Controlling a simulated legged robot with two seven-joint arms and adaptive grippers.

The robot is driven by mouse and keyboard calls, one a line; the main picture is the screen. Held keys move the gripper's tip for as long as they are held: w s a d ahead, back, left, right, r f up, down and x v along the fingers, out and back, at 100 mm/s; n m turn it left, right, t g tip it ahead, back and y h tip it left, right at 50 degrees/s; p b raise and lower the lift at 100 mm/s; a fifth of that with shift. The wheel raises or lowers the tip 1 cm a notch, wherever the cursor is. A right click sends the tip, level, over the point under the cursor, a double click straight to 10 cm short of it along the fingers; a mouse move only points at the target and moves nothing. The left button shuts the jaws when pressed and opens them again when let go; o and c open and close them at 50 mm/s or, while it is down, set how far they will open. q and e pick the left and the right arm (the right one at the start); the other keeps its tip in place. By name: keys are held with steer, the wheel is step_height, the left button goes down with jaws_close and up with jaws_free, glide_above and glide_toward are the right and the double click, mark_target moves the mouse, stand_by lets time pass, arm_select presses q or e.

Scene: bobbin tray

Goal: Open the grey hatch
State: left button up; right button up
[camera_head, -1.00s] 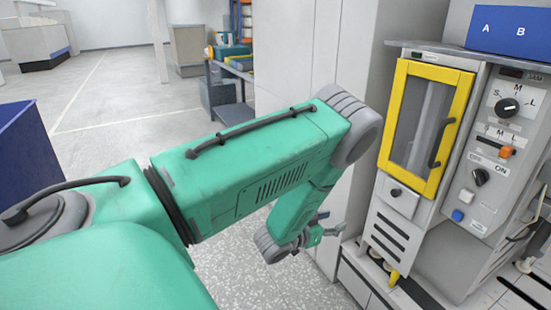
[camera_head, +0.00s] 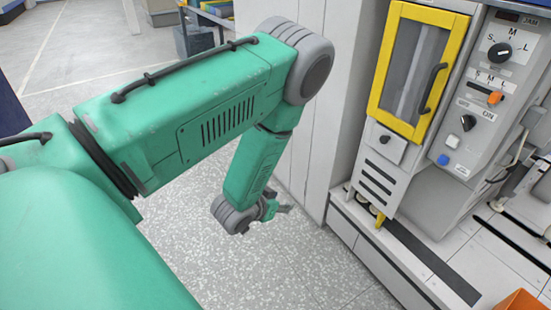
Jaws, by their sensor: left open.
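The grey hatch (camera_head: 397,150) is a small light-grey panel with a dark round knob, low on the machine's front below a yellow-framed window door. It looks closed. My left gripper (camera_head: 279,207) hangs at the end of my green arm, left of the hatch and lower in the picture, clear of the machine. It is open with nothing between its fingers. My right gripper does not show.
The yellow-framed door (camera_head: 377,106) has a dark handle. A control panel (camera_head: 481,100) with knobs, an orange switch and a blue button stands to its right. Part of an orange container (camera_head: 522,302) shows at bottom right. Speckled floor (camera_head: 300,265) is clear below the gripper.

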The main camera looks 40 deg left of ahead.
arm_select(q)
steer(key=shift+d+r, duration=0.2)
steer(key=shift+d, duration=0.3)
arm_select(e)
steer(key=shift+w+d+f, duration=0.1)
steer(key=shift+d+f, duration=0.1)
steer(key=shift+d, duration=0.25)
